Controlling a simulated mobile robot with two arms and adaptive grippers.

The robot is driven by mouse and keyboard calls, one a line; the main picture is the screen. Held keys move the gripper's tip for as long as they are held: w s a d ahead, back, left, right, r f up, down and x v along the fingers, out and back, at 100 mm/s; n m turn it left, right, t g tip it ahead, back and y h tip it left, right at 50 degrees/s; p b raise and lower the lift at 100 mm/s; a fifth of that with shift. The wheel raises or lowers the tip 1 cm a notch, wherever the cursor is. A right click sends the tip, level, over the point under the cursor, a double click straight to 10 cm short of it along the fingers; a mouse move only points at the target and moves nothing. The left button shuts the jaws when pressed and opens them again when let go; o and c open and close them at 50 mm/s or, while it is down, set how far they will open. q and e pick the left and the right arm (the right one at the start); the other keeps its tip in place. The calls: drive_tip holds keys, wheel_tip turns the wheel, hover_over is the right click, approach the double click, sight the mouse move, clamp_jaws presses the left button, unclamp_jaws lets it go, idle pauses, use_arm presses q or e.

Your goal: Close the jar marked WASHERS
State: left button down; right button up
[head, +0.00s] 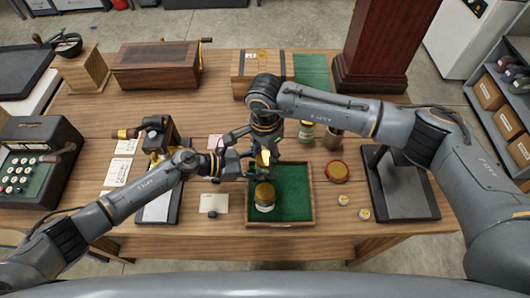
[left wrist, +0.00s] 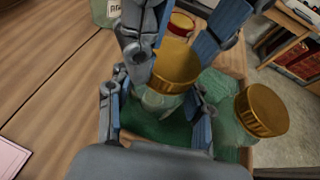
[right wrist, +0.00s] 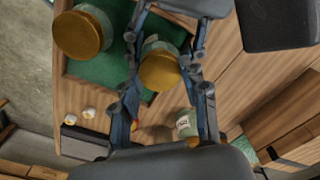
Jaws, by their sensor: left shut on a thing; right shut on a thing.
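A glass jar with a gold lid (left wrist: 175,65) stands over the green-lined tray (head: 292,180), between my two grippers. My left gripper (left wrist: 157,103) is shut on its glass body (left wrist: 160,102). My right gripper (right wrist: 160,66) comes from above, shut on the gold lid, which also shows in the right wrist view (right wrist: 160,73). The lid sits at the jar's mouth; I cannot tell whether it is fully seated. A second gold-lidded jar (head: 264,198) stands at the tray's front left. No readable WASHERS marking shows, and the held jar's label is hidden.
A labelled jar (head: 306,132) and a dark cup (head: 333,138) stand behind the tray. A red-rimmed round lid or tin (head: 335,171) and two small pale pieces (head: 343,200) lie to its right. A wooden box (head: 157,65) stands at the back left.

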drive_tip(key=m, duration=1.2)
drive_tip(key=shift+f, duration=0.1)
drive_tip(key=m, duration=0.5)
drive_tip(key=shift+m, duration=0.4)
drive_tip(key=m, duration=0.7)
drive_tip(key=o, duration=1.4)
drive_tip(key=shift+c, duration=0.2)
wheel_tip(320, 180, up, 12)
